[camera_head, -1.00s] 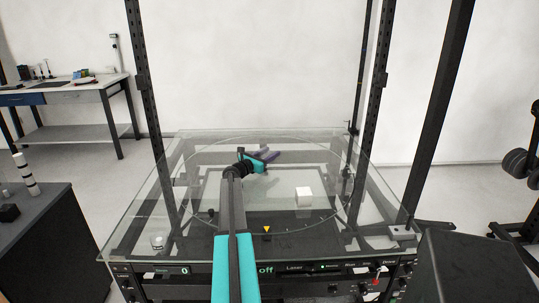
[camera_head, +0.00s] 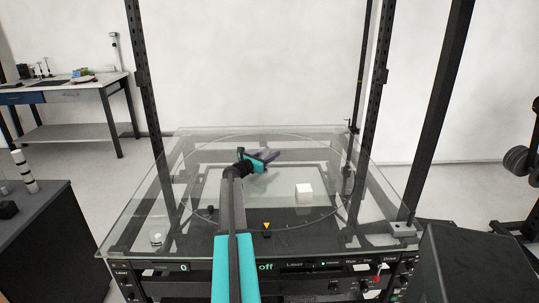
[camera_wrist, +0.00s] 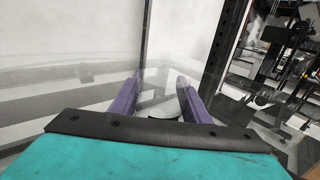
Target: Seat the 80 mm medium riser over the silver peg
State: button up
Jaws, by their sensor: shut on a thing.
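My gripper (camera_head: 270,155) is over the far middle of the glass turntable top, its purple fingers pointing to the right. In the wrist view the fingers (camera_wrist: 160,95) stand a little apart, closed on a pale piece (camera_wrist: 165,108) with a dark curved lower edge. Most of this piece is hidden by the gripper body; I cannot tell its height or whether it is the medium riser. A small silvery round piece (camera_head: 156,239) stands at the front left of the glass. I cannot make out the silver peg for sure.
A white block (camera_head: 304,191) stands on the turntable (camera_head: 200,170), right of my arm. Dark upright posts (camera_head: 368,70) rise around the table. A dark box (camera_head: 475,265) is at front right.

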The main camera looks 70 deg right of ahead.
jog(key=shift+f, duration=0.25)
jog(key=o, duration=1.3)
notch_tip(320, 180, up, 4)
jog(key=p, duration=0.3)
jog(key=shift+r+p, duration=0.15)
jog(key=shift+p, duration=0.85)
jog(key=shift+p, duration=0.85)
jog(key=shift+r+p, duration=2.6)
jog(key=shift+r, duration=0.1)
